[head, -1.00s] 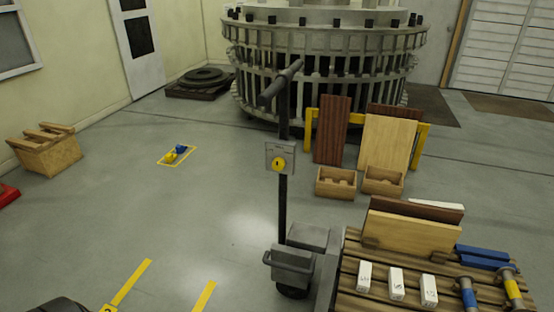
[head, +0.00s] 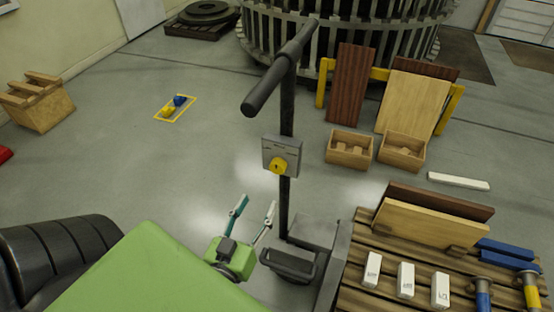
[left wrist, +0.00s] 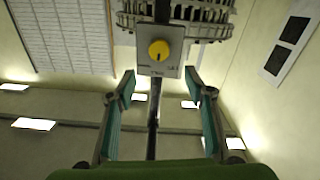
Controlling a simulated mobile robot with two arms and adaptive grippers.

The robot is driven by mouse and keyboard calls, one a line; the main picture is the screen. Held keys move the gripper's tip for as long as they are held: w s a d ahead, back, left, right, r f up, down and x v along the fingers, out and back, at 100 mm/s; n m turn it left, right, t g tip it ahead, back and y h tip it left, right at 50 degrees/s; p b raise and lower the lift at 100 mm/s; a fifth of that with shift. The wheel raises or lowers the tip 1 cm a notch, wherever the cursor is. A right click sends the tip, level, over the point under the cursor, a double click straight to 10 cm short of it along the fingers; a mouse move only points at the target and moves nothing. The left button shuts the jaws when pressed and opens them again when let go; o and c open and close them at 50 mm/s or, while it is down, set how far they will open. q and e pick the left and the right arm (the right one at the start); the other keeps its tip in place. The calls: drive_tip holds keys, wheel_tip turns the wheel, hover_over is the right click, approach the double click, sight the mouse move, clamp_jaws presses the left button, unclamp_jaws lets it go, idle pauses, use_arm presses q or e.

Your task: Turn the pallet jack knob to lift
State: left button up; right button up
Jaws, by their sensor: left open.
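The pallet jack (head: 289,262) stands upright with a dark handle post and T-shaped grip. A yellow knob (head: 279,165) sits on a grey box (head: 268,153) on the post. My left gripper (head: 255,208) is open and empty, in front of the post and below the knob. In the left wrist view the knob (left wrist: 159,50) is straight ahead, above and between the open fingers (left wrist: 158,85), not touched. My right gripper is not in view.
A wooden pallet (head: 350,275) with white blocks, boards and rollers is at the lower right. A yellow rack (head: 455,105) with panels and two wooden boxes stand behind. The floor left of the jack is mostly clear.

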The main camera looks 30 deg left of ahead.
sight(277, 170)
use_arm(q)
drive_tip(key=p+x, duration=0.1)
drive_tip(key=x, duration=1)
drive_tip(key=shift+w+p, duration=0.3)
drive_tip(key=shift+w, duration=0.1)
drive_tip(key=shift+w+a, duration=0.15)
drive_tip(key=shift+w, duration=0.45)
drive_tip(key=c, duration=1.1)
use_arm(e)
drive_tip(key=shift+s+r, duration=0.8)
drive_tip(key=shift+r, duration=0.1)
